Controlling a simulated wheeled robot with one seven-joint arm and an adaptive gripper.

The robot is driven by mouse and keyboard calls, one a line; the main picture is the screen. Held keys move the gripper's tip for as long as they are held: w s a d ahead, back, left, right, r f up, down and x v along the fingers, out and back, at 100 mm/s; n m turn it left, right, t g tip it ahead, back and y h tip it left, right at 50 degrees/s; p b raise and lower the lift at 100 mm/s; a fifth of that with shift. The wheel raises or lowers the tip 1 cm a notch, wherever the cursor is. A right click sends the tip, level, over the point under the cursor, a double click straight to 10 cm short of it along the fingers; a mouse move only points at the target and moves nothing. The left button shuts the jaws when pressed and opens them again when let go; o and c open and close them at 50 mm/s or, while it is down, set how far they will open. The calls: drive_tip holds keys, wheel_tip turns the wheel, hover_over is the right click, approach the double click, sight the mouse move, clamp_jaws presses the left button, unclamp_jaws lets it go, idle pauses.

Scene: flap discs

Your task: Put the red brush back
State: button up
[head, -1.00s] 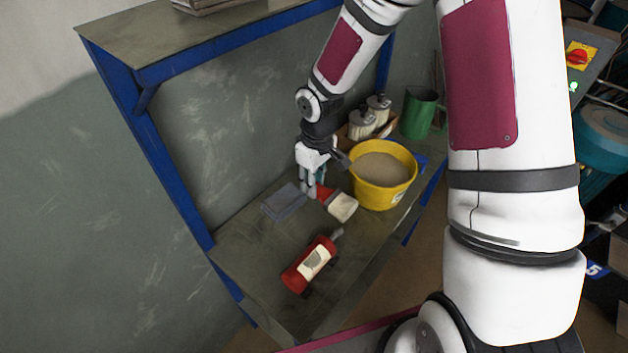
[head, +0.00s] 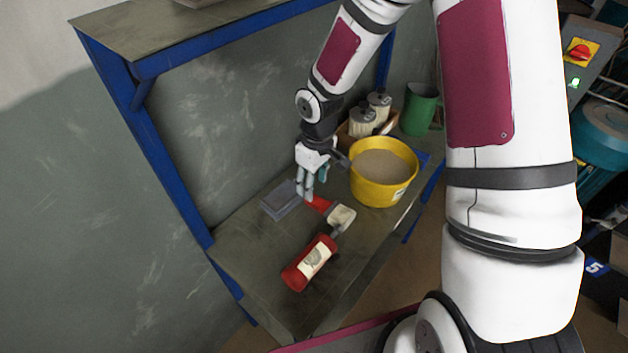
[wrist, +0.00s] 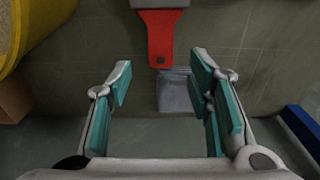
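The red brush has a red handle (head: 318,203) and pale bristles (head: 341,217). It lies flat on the bench, its bristle end close to a red bottle-like object; I cannot tell if they touch. In the wrist view the handle (wrist: 160,35) hangs in from the top edge, its holed end pointing towards my gripper; the bristles are out of view there. My gripper (wrist: 165,82) is open, with nothing between its teal-padded fingers. In the head view my gripper (head: 306,190) is above the bench, just behind the handle end.
A grey shallow tray (head: 280,203) lies left of the brush. The red bottle-like object (head: 310,263) lies in front. A yellow bucket of sand-coloured material (head: 390,193) stands right. White-topped containers (head: 361,122) and a green can (head: 419,108) stand behind. The front-left bench is clear.

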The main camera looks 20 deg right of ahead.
drive_tip(key=shift+r, duration=0.15)
wheel_tip(320, 180, up, 8)
drive_tip(key=p, duration=0.1)
drive_tip(key=shift+s+d+r, duration=0.15)
drive_tip(key=shift+r, duration=0.1)
idle(0.5)
